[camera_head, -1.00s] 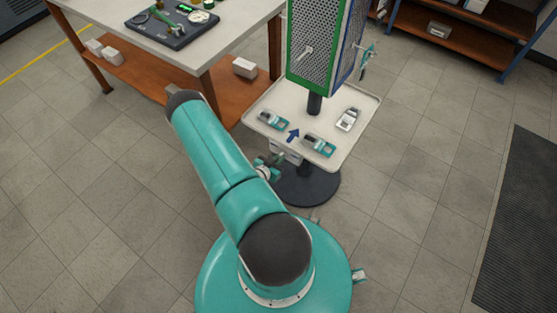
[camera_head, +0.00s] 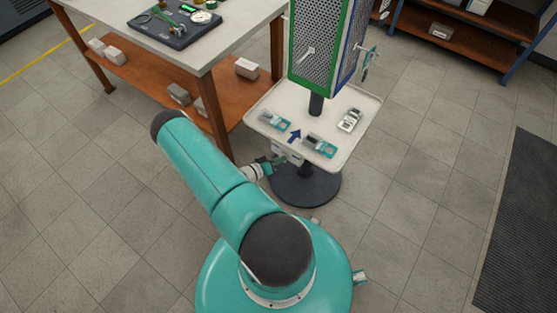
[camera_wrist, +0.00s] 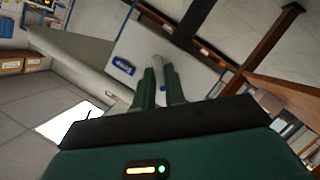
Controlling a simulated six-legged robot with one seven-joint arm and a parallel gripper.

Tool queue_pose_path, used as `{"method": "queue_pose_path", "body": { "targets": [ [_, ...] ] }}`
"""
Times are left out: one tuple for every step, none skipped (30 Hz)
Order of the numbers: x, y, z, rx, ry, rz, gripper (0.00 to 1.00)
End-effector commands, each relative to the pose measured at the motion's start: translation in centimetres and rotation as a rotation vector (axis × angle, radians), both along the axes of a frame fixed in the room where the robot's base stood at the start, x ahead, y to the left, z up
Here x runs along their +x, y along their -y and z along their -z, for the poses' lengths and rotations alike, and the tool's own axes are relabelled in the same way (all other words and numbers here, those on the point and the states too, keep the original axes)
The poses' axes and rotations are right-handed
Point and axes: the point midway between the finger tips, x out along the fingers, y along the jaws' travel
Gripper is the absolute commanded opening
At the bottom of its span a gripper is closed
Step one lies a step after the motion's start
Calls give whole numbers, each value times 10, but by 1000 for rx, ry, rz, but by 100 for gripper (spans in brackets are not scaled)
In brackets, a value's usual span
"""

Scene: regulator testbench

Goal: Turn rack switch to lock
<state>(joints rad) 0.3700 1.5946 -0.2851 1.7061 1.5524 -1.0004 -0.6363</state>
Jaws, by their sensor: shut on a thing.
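A small pale box (camera_head: 287,154) hangs under the front edge of the tray stand in the head view, partly covered by my gripper (camera_head: 276,163). In the wrist view, a light grey panel (camera_wrist: 190,67) with a blue label (camera_wrist: 123,66) faces me. My gripper's two green fingers (camera_wrist: 161,84) reach to it and are shut on a small pale piece (camera_wrist: 157,60), which looks like the rack switch handle. The fingers hide most of it, so I cannot tell its turned position.
The tray (camera_head: 358,147) above carries several small devices and a blue arrow. A mesh cabinet (camera_head: 322,50) rises behind it. A workbench (camera_head: 228,40) stands to the left, with a brown lower shelf. The round stand base (camera_head: 305,188) is on the floor.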

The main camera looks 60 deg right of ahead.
Motion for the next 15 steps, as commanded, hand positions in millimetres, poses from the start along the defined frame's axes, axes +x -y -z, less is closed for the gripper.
{"method": "queue_pose_path", "body": {
  "targets": [
    [1,0,0,1,-11,-1,0],
    [1,0,1,2,-17,-1,0],
    [1,0,1,4,-25,-2,0],
    [1,0,1,5,-29,-2,0],
    [1,0,1,5,-32,-3,0],
    [0,0,0,6,-36,-3,0],
    [0,0,0,5,-37,-2,0],
    [0,0,0,5,-38,-2,0],
    [0,0,0,6,-39,-2,0],
    [0,0,0,7,-40,-2,0],
    [0,0,0,7,-40,-2,0],
    [0,0,0,7,-40,-2,0],
    [0,0,0,7,-40,-2,0],
    [0,0,0,7,-40,-2,0],
    [0,0,0,6,-39,-2,0]
  ]
}}
